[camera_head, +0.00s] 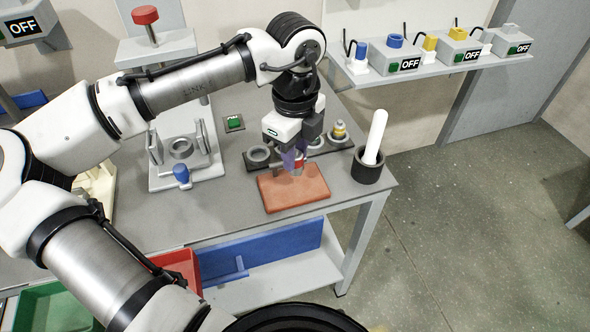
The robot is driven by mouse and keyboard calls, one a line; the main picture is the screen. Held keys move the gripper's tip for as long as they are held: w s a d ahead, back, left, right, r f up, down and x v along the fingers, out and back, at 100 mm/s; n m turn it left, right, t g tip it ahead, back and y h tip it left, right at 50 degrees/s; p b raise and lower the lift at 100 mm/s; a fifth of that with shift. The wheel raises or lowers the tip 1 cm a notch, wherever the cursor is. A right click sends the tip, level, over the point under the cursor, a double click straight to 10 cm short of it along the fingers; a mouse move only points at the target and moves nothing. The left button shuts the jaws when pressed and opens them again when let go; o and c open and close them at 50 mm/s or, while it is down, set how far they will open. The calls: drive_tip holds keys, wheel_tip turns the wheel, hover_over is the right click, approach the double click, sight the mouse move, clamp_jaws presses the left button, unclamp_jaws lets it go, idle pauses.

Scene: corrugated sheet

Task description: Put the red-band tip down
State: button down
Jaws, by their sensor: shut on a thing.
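My gripper (293,153) is shut on the red-band tip (299,163) and points down above the table. Only a small part of the tip shows below and between the fingers, with its red band visible. The tip is over the back part of an orange-brown pad (294,193); I cannot tell whether it touches the pad. Just behind is a dark rack (279,161) with round grey sockets. A yellow-band tip (339,131) stands in the rack's right end.
A black cup (367,172) holding a white rod (376,135) stands right of the pad, near the table's right edge. A grey fixture (187,170) with a blue knob (181,172) stands left. A green button (234,123) lies behind. Bare table (225,205) lies between fixture and pad.

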sight(295, 171)
drive_tip(key=shift+f, duration=2.8)
drive_tip(key=shift+f, duration=0.1)
drive_tip(key=c, duration=1.2)
unclamp_jaws()
wheel_tip(295, 171, up, 12)
drive_tip(key=shift+r, duration=0.15)
